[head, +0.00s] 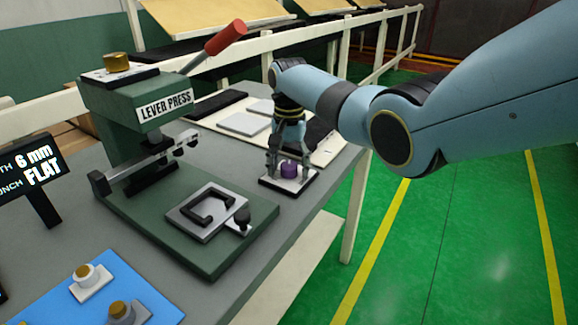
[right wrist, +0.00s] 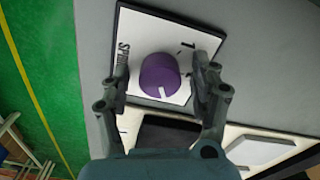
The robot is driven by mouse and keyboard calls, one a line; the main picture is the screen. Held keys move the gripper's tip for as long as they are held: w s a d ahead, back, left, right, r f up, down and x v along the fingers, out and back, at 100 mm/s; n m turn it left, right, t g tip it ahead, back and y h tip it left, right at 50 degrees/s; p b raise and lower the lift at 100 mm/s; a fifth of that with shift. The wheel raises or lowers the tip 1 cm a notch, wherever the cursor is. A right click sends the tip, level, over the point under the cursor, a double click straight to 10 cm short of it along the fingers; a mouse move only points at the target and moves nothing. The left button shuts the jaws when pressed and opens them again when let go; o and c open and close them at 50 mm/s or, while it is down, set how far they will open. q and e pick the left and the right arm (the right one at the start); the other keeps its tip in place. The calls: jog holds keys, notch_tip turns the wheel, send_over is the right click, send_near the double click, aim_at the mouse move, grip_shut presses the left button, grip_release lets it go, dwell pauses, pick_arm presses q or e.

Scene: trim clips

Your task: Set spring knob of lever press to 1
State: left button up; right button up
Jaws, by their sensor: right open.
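The spring knob (head: 289,170) is a purple round knob on a white plate with a black edge, beside the green lever press (head: 125,112). In the right wrist view the knob (right wrist: 160,76) has a white pointer mark on its lower edge, toward the wrist. A "1" shows on the plate at the knob's upper right; the lettering at the left is partly hidden by a finger. My right gripper (head: 288,160) is over the plate, pointing down. Its open fingers (right wrist: 162,66) stand on either side of the knob with gaps. My left gripper is not in view.
The press has a red-handled lever (head: 225,37) and a brass knob (head: 116,62) on top. Its base carries a fixture plate (head: 207,212). A blue mat (head: 60,298) with small parts lies in front. Flat plates (head: 243,124) lie behind my right gripper.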

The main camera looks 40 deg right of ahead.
jog(key=shift+c, duration=0.4)
jog(key=c, duration=1.1)
